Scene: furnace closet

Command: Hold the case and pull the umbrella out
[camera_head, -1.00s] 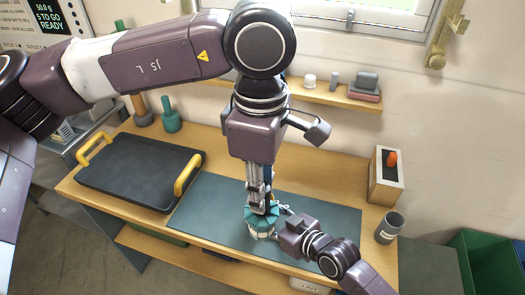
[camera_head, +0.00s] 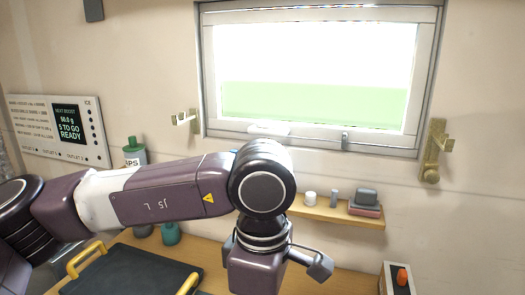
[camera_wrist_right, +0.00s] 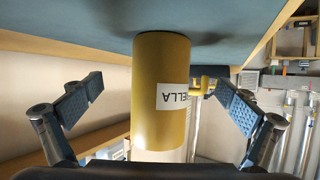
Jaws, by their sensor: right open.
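A yellow cylinder (camera_wrist_right: 160,85) with a white label reading "ELLA" fills the middle of the right wrist view. It looks like the umbrella's case, and one end meets a blue-grey surface (camera_wrist_right: 90,20). The case is not in the head view.
A black tray (camera_head: 135,270) with yellow handles is on the wooden table at lower left. A wall shelf (camera_head: 335,213) holds small items below the window (camera_head: 320,75). A display panel (camera_head: 68,122) hangs at left.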

